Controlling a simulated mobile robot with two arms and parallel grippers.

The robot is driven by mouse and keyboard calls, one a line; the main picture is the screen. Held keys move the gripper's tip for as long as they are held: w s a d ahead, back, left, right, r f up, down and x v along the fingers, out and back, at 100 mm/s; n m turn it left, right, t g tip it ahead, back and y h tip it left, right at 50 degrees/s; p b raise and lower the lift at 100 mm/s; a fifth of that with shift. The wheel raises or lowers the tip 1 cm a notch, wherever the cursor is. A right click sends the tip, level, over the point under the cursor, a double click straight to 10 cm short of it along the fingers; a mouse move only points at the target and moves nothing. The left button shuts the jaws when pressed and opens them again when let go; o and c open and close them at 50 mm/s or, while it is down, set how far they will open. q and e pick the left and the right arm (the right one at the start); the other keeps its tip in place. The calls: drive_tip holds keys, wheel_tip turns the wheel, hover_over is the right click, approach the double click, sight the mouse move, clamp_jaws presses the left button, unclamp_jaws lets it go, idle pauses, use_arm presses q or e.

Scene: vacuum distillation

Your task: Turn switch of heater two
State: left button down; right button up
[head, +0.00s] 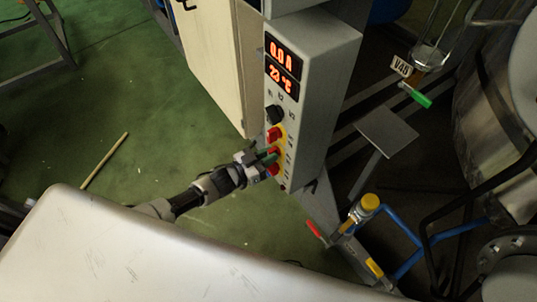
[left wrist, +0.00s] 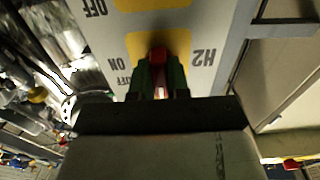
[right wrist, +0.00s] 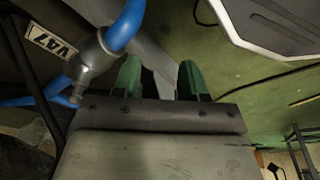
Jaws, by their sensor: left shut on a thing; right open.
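The control panel (head: 309,110) is a light grey box with a column of red switches on yellow plates. My left gripper (head: 272,157) is at the lower switches, coming in from the left. In the left wrist view, the red switch of heater two (left wrist: 157,56) sits on a yellow plate beside the label H2, which appears upside down. My left gripper's green fingers (left wrist: 156,76) are shut on this switch. The fingers partly hide it and its plate. My right gripper (right wrist: 160,78) is open and empty, away from the panel; it does not show in the head view.
Above the switches are a black knob (head: 274,114) and red number displays (head: 282,66). Blue pipes (head: 405,235) with a yellow-capped valve (head: 369,203) stand to the lower right. A blue pipe (right wrist: 126,25) is close to my right gripper. Green floor (head: 105,105) is mostly clear at left.

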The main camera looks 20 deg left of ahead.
drive_tip(key=shift+f, duration=0.1)
use_arm(q)
drive_tip(key=c, duration=1.2)
unclamp_jaws()
drive_tip(key=shift+o, duration=0.5)
drive_tip(key=p+v, duration=0.1)
drive_tip(key=v, duration=1)
use_arm(e)
drive_tip(key=s+f, duration=0.2)
drive_tip(key=f, duration=0.1)
drive_tip(key=shift+s+d, duration=0.1)
drive_tip(key=shift+s, duration=0.1)
use_arm(q)
drive_tip(key=shift+w, duration=0.1)
use_arm(e)
drive_tip(key=shift+s, duration=0.1)
